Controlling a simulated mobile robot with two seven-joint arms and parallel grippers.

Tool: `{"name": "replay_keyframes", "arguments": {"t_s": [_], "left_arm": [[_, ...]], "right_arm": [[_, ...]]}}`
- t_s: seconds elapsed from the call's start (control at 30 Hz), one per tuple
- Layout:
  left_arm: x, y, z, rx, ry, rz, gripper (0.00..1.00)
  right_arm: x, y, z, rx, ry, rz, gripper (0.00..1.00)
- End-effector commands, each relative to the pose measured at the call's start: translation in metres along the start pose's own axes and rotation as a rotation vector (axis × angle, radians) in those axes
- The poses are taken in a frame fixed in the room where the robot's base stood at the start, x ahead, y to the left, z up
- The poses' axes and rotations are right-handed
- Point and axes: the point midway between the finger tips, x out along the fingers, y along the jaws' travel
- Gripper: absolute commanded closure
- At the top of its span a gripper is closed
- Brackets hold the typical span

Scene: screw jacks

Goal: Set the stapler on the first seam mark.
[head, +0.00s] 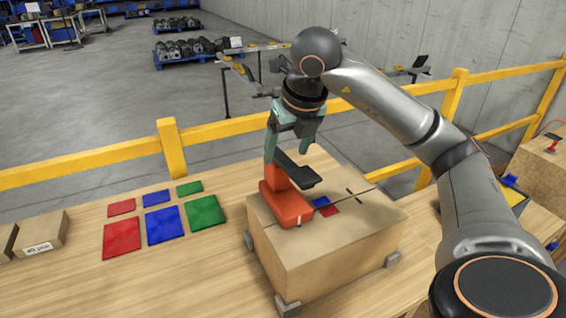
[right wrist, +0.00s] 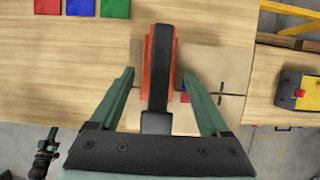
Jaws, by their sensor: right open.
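An orange stapler (head: 287,208) with a black top arm stands upright on the left part of the cardboard box (head: 330,248). It also shows in the right wrist view (right wrist: 161,68). My right gripper (head: 288,147) is open above it, its two green fingers on either side with gaps visible in the right wrist view (right wrist: 160,75). A seam runs across the box top. A black cross mark (head: 354,195) lies on it, right of the stapler. Any mark under the stapler is hidden. A dark device, probably my left gripper (right wrist: 46,152), shows small; its jaws are unclear.
Small blue (head: 321,202) and red (head: 329,210) patches lie beside the stapler. Grey brackets sit at the box's corners. Several coloured mats (head: 164,226) lie left, with small boxes (head: 42,232) beyond. A yellow rail (head: 90,165) runs behind.

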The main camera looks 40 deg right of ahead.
Motion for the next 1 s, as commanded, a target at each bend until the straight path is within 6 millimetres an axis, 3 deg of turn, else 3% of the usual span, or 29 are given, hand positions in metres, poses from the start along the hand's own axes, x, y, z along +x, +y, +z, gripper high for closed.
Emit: {"name": "replay_keyframes", "arguments": {"t_s": [0.13, 0.3, 1.0], "left_arm": [[-0.005, 0.000, -0.005, 0.000, -0.001, 0.000, 1.00], [-0.009, 0.001, -0.009, 0.000, -0.001, 0.000, 1.00], [-0.009, 0.001, -0.009, 0.000, 0.000, 0.000, 1.00]], "right_arm": [[-0.032, 0.000, 0.002, -0.002, -0.005, 0.000, 0.20], [-0.046, 0.000, 0.001, -0.001, -0.003, 0.000, 0.20], [-0.047, 0.000, 0.000, -0.001, 0.000, -0.001, 0.20]]}}
